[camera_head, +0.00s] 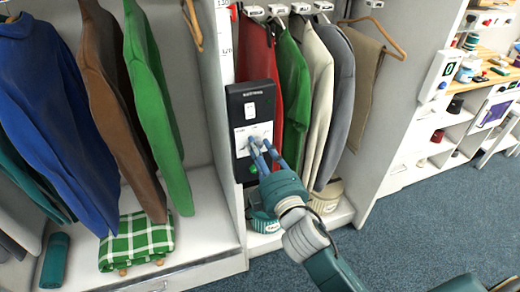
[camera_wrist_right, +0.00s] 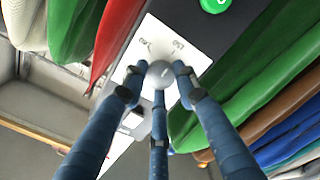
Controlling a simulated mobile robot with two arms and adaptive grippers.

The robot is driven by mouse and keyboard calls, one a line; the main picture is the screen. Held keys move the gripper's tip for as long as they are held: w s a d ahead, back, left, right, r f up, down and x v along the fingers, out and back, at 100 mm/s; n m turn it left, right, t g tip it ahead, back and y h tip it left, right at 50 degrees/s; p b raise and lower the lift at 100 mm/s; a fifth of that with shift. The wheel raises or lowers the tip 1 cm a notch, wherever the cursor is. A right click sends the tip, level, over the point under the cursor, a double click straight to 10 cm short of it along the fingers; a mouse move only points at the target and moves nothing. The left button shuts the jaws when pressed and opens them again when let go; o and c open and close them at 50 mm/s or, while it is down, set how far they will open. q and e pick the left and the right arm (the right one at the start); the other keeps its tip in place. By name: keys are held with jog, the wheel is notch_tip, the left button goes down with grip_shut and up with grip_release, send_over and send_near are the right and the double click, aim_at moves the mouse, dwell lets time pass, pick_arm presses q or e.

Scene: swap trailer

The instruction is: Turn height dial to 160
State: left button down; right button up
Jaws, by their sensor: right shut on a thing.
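A black control panel (camera_head: 238,107) is fixed on the wardrobe divider, with a white plate (camera_head: 241,138) on it. In the right wrist view a round grey dial (camera_wrist_right: 160,74) sits on the white plate (camera_wrist_right: 183,42), with small printed marks around it. My right gripper (camera_head: 262,143) reaches up to the panel from the lower right. In the right wrist view its blue fingers (camera_wrist_right: 158,88) are closed around the dial. The numbers and the dial's setting are too small to read. In the head view the fingers hide the dial. My left gripper is not in view.
A green button (camera_head: 252,169) is below the plate; it also shows in the wrist view (camera_wrist_right: 214,4). Hanging clothes flank the panel, including a red garment (camera_head: 258,65) and a green one (camera_head: 293,88). A checked cloth (camera_head: 137,241) lies lower left. Blue carpet (camera_head: 420,215) is open at right.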

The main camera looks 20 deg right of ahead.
jog(key=shift+r+m+p, duration=0.15)
jog(key=shift+m+p, duration=2.2)
jog(key=shift+m, duration=3.95)
jog(key=shift+r, duration=0.1)
jog(key=o, duration=1.1)
jog(key=shift+o, duration=0.2)
